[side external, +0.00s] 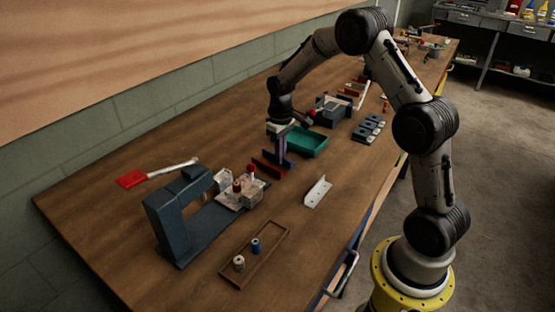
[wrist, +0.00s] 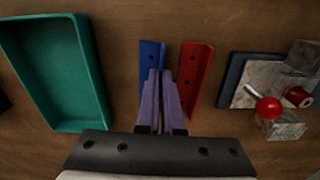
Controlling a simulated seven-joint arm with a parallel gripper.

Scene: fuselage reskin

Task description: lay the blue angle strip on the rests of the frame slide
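The blue angle strip (wrist: 151,55) lies on the wooden bench in the wrist view, its long side running away from me. My gripper (wrist: 160,73) points down over it, with two purple fingers close together at the strip's right-hand upright edge. The fingers look shut on that thin edge; they hide the near part of the strip. In the side view my gripper (side external: 281,164) is down among the strips, and the blue strip (side external: 263,170) looks low at the bench. The frame slide seems to be the pale mottled block (side external: 240,190) beside the dark C-shaped frame (side external: 170,225).
A red angle strip (wrist: 194,78) lies close to the right of the blue one. A green tray (wrist: 85,70) is to the left. A red-knobbed lever (wrist: 268,107) rises at the right. A pale angle piece (side external: 318,191) and a wooden tray (side external: 268,264) lie nearer the bench's front edge.

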